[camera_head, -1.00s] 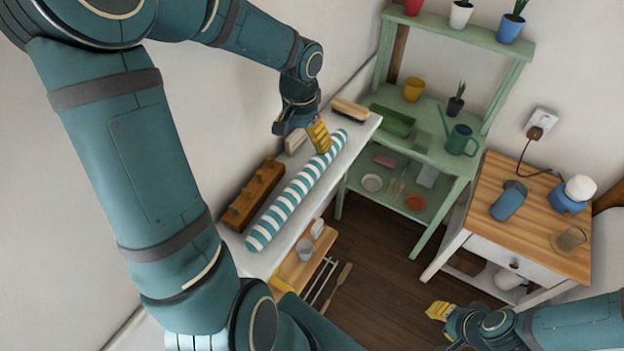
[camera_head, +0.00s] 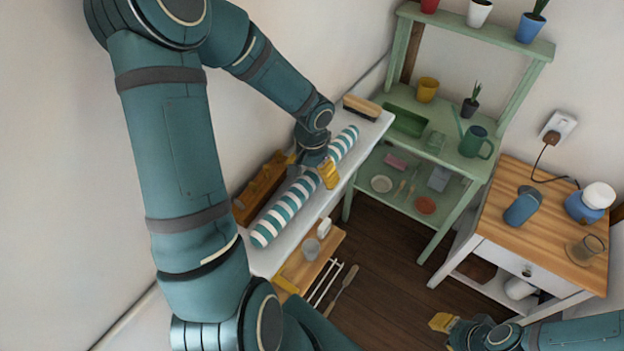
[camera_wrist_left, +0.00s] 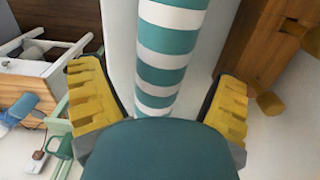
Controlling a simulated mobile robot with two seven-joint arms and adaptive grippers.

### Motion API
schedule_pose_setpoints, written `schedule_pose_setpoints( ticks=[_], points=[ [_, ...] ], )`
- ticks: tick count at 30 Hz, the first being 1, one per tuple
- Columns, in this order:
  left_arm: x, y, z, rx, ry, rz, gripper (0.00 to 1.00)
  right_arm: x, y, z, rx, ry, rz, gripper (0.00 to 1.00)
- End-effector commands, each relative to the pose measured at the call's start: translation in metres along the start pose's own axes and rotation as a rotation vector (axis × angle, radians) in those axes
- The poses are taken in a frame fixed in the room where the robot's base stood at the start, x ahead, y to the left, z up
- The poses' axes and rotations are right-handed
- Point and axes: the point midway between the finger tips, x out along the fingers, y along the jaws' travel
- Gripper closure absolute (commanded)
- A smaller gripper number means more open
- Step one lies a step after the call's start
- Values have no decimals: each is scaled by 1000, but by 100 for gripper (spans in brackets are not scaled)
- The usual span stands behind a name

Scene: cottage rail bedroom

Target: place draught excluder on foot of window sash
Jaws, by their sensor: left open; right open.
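The draught excluder (camera_head: 282,212) is a teal-and-white striped roll lying lengthwise on a white ledge (camera_head: 262,262) by the left wall. My left gripper (camera_head: 310,167) is open over the middle of the roll, hiding part of it. In the left wrist view its yellow fingers (camera_wrist_left: 162,98) stand on either side of the striped roll (camera_wrist_left: 168,45), with gaps between fingers and roll. My right gripper (camera_head: 443,322) is open and empty above the floor at the lower right. I cannot make out a window sash for certain.
A wooden rail with pegs (camera_head: 252,196) lies along the wall side of the ledge. A brush (camera_head: 362,106) sits at its far end. A green shelf (camera_head: 452,160) with pots and a wooden-topped cabinet (camera_head: 500,205) stand to the right. Dark floor lies between.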

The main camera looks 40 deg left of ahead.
Motion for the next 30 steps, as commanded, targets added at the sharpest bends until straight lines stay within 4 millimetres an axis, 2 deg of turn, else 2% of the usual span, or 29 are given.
schedule_pose_setpoints(
  ticks=[3,10,11,12,17,26,30],
  points=[
    [9,0,0,1,0,1,11,2,1,1,-1,-2,0,66],
    [9,0,0,1,0,0,11,2,1,1,-1,-3,0,66],
    [9,0,0,1,0,0,19,2,1,1,-1,-3,0,66],
    [9,0,0,1,0,0,33,2,1,1,-1,-3,0,66],
    [9,0,0,0,0,1,89,2,1,1,-1,-2,0,66],
    [6,0,0,0,2,0,91,1,0,1,0,-2,0,66],
    [-8,0,-1,-1,4,-2,91,-3,-1,-1,0,1,0,66]
  ],
)
